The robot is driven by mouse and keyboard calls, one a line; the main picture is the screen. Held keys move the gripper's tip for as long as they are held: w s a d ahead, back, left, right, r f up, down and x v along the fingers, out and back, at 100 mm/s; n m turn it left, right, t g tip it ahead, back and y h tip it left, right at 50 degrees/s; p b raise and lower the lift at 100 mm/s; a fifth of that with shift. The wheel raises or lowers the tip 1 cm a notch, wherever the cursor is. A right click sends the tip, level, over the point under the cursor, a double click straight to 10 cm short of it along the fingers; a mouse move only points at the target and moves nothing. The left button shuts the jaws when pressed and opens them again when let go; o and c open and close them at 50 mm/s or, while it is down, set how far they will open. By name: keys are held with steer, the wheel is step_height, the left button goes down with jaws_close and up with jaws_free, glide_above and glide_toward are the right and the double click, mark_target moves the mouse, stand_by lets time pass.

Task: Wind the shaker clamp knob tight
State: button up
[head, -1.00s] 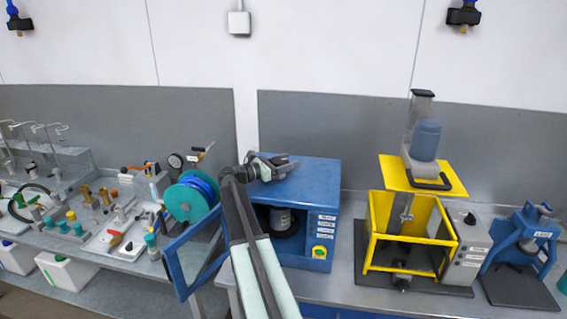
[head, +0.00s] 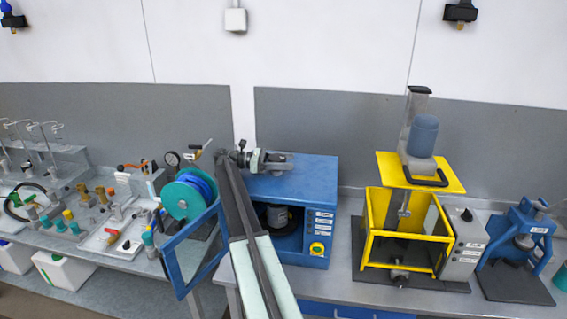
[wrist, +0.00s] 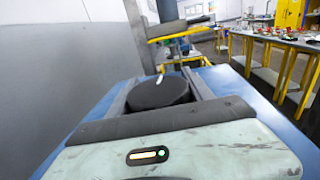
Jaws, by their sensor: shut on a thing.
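The blue shaker cabinet (head: 312,190) stands on the bench in the middle of the head view, its door swung open to the left. A round black knob (wrist: 160,92) with a white mark sits above its blue top (wrist: 235,82) in the wrist view. My gripper (head: 284,161) reaches in from the left over the cabinet top. In the wrist view its two fingers lie either side of the knob and are shut on it. In the head view my gripper hides the knob. A dark cylinder (head: 279,216) stands inside the cabinet.
A teal reel (head: 186,199) and a pressure gauge stand left of the cabinet. A yellow frame machine (head: 372,240) stands to the right, with a blue press (head: 530,232) beyond it. A grey wall panel is close behind.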

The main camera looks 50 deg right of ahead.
steer(key=shift+s+f, duration=0.1)
steer(key=shift+s, duration=0.1)
steer(key=o, duration=1.2)
steer(key=shift+o, duration=0.8)
steer(key=shift+s, duration=0.1)
steer(key=shift+w, duration=0.2)
